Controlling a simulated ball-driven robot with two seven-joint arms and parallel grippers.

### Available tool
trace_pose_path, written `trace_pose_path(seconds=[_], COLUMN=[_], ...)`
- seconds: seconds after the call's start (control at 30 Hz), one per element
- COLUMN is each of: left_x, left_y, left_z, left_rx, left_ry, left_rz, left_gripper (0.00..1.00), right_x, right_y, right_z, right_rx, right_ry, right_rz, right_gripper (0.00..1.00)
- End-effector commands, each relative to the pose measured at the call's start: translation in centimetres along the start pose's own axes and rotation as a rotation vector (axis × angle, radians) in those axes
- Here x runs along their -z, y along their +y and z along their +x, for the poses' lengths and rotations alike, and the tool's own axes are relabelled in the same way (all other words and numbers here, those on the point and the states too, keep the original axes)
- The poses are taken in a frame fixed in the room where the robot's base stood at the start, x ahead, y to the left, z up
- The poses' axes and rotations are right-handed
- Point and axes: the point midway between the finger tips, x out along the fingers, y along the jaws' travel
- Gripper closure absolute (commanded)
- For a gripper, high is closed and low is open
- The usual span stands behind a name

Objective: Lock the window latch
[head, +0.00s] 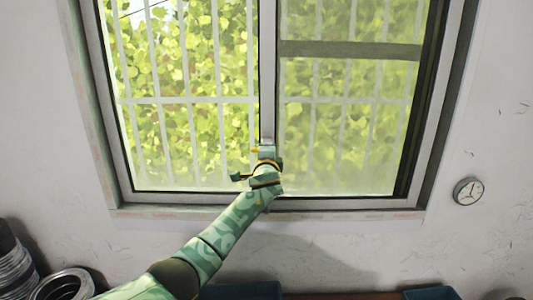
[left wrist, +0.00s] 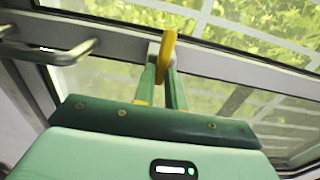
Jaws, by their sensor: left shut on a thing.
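The window (head: 268,70) has a grey meeting stile running down its middle. My left gripper (head: 267,146) is up against the lower part of that stile and hides most of the latch in the head view. In the left wrist view the latch lever (left wrist: 168,50) is a yellow piece on the grey frame, standing up from it at a slight tilt. The left gripper's two green fingers (left wrist: 166,78) are shut on the lever's lower part. My right gripper is in neither view.
A grey metal handle bar (left wrist: 50,54) sticks out near the latch at the left of the wrist view. A round dial (head: 468,191) hangs on the wall to the right. Metal rings (head: 66,285) are stacked at the lower left. Bars stand behind the glass.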

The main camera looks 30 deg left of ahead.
Motion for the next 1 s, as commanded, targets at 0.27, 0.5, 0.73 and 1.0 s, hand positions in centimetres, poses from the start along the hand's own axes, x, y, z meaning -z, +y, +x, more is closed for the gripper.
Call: trace_pose_path(seconds=[0.27, 0.5, 0.73, 1.0], left_x=[0.0, 0.0, 0.0, 0.1], left_y=[0.2, 0.2, 0.1, 0.2], left_z=[0.0, 0.0, -0.1, -3.1], left_rx=[-0.002, -0.002, -0.001, 0.0], left_ry=[0.001, 0.0, 0.001, 0.003], left_rz=[0.007, 0.006, 0.004, 0.002], left_gripper=[1.0, 0.65, 0.65, 0.65], right_x=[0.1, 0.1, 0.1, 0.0], right_y=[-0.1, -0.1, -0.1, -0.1], right_z=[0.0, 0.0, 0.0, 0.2], right_rx=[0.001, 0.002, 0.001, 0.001], right_ry=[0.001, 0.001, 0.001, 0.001], right_rz=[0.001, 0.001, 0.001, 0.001], right_gripper=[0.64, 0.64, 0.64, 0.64])
